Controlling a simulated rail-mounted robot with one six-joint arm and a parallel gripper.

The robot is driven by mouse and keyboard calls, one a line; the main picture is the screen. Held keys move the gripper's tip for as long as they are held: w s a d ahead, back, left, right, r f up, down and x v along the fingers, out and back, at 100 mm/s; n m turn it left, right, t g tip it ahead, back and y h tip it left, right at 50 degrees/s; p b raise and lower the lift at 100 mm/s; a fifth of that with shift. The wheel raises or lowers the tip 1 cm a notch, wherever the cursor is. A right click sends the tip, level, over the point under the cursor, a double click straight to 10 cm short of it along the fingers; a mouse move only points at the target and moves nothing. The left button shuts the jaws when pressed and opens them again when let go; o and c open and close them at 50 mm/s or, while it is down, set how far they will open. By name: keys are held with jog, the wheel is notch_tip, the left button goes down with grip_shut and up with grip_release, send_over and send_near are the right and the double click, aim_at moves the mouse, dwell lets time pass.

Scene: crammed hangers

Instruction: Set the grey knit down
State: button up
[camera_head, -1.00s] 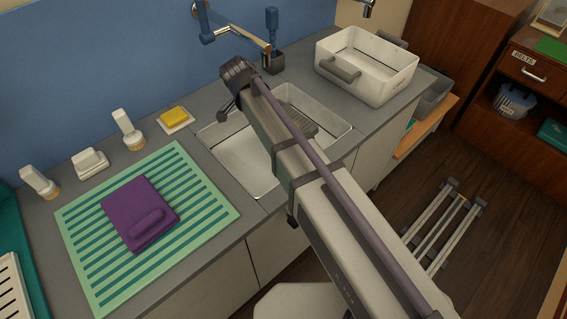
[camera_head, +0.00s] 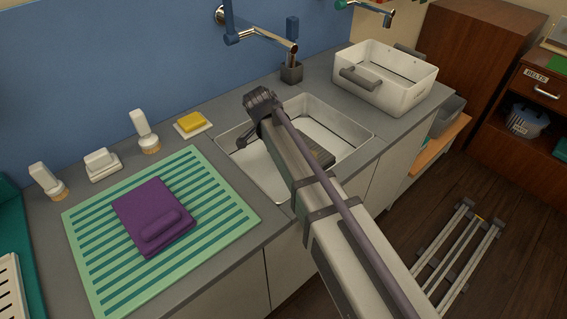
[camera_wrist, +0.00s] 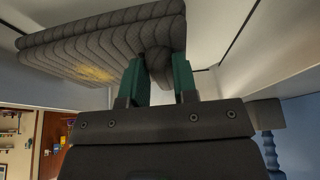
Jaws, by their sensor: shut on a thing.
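The grey knit (camera_wrist: 105,42) is dark, folded and ribbed, with a yellowish patch on one side. In the wrist view my gripper (camera_wrist: 160,75) has its green fingers shut on its edge. In the head view part of the knit (camera_head: 315,151) shows within the sink basin (camera_head: 340,133), beside my arm. My arm hides the rest of the knit and the gripper there. I cannot tell whether the knit touches the basin floor.
A purple folded garment (camera_head: 152,213) lies on a green striped mat (camera_head: 92,262) at left. Brushes, a soap dish (camera_head: 102,165) and a yellow sponge (camera_head: 190,121) line the back. A blue faucet (camera_head: 262,38) stands behind the sink; a white bin (camera_head: 400,90) stands at right.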

notch_tip(320, 180, down, 6)
jog(key=b, duration=0.4)
jog(key=shift+r+p, duration=0.3)
jog(key=shift+r, duration=0.1)
jog(key=shift+f, duration=0.3)
jog(key=o, duration=1)
jog(key=shift+r, duration=0.15)
jog(key=shift+r, duration=0.3)
jog(key=p+v, duration=1.1)
jog(key=shift+s+a+r, duration=0.1)
jog(key=shift+s+r, duration=0.1)
jog(key=shift+r, duration=0.1)
